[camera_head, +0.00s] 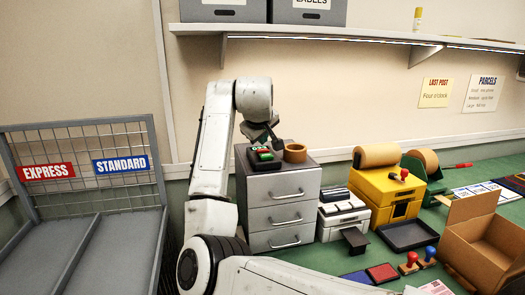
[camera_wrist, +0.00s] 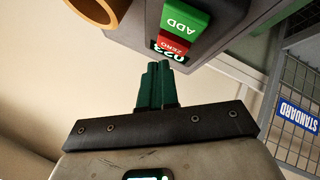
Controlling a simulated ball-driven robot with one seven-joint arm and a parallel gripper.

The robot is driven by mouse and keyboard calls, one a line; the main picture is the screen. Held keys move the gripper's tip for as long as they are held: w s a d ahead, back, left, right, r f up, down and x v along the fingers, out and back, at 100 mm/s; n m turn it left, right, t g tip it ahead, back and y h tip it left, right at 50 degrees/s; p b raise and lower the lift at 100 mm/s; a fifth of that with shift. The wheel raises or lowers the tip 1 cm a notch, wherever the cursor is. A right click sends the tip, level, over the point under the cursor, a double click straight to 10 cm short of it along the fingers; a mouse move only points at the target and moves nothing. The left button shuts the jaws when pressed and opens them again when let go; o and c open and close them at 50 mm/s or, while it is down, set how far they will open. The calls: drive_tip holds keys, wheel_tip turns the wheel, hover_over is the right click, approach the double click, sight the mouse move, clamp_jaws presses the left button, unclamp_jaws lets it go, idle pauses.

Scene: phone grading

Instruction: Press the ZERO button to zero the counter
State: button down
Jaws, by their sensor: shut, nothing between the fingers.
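The counter (camera_head: 265,157) sits on top of the grey drawer cabinet in the head view, beside a brown tape roll. In the wrist view, its green ADD button (camera_wrist: 184,20) and red ZERO button (camera_wrist: 173,46) show, with a digit display (camera_wrist: 166,54) at the edge, hard to read. My gripper (camera_wrist: 157,68) has green fingers that are together and empty. In the wrist view the fingertips appear just left of and below the ZERO button and display; contact cannot be told. In the head view my gripper (camera_head: 265,140) is above the counter, its fingers partly unclear.
The grey drawer cabinet (camera_head: 284,212) bears the tape roll (camera_head: 295,153), close to the counter. A wire cage with EXPRESS and STANDARD signs (camera_head: 120,164) stands left. A yellow dispenser (camera_head: 385,190), stamps and an open carton (camera_head: 487,250) stand right. A shelf (camera_head: 330,33) runs above.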

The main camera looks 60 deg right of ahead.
sight(262, 151)
drive_tip(key=shift+f, duration=0.1)
idle(0.5)
drive_tip(key=shift+f, duration=0.3)
drive_tip(key=shift+f, duration=0.45)
idle(0.7)
drive_tip(key=shift+p, duration=0.3)
drive_tip(key=shift+r+p, duration=0.9)
drive_tip(key=shift+p, duration=0.05)
wheel_tip(262, 151, up, 5)
drive_tip(key=p, duration=0.5)
idle(0.8)
